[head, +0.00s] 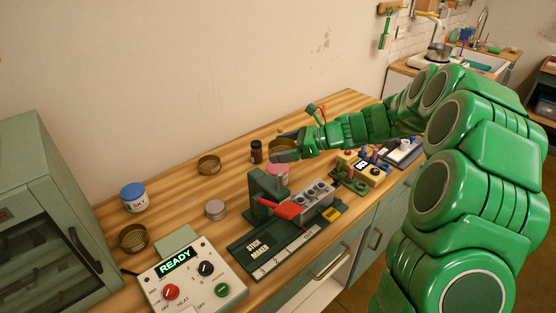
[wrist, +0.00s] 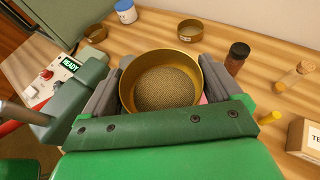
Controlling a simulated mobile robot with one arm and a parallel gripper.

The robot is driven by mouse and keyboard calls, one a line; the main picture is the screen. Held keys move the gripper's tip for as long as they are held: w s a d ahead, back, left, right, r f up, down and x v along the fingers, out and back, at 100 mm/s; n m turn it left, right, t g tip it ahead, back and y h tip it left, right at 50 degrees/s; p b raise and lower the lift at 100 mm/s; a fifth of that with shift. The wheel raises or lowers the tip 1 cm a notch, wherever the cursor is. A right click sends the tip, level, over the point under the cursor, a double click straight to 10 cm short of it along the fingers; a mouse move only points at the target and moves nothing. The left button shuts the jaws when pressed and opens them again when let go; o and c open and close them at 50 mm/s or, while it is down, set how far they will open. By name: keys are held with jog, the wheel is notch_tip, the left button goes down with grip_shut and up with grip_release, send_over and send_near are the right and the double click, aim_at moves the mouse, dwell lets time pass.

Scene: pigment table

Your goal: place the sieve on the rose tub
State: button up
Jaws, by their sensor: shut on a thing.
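My gripper (head: 287,142) is shut on a round brass sieve (wrist: 162,82) with a mesh floor. The two grey fingers press its wall from left and right in the wrist view. The sieve (head: 282,150) shows in the head view partly behind the fingers. The pink rose tub (head: 278,170) stands on the table just below the held sieve, its lower part hidden by the green press. A sliver of pink (wrist: 203,98) shows beside the sieve in the wrist view. I cannot tell whether sieve and tub touch.
Two other brass sieves (head: 209,165) (head: 133,237) lie on the table. The blue-lidded SKY tub (head: 134,198), a dark jar (head: 256,151) and a metal tin (head: 215,210) stand nearby. The stick maker (head: 268,245) and READY control box (head: 192,278) fill the front.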

send_over(278, 167)
jog(key=s, duration=0.1)
notch_tip(278, 167, down, 5)
jog(key=shift+s+d+f, duration=0.1)
jog(key=shift+s+d, duration=0.05)
jog(key=shift+w+f, duration=0.6)
jog(key=shift+f, duration=0.15)
jog(key=shift+w+f, duration=0.1)
jog(key=shift+f, duration=1.5)
jog(key=shift+a+f, duration=0.1)
jog(key=shift+a, duration=0.1)
jog(key=o, duration=0.8)
jog(key=shift+d, duration=0.1)
jog(key=v, duration=1.2)
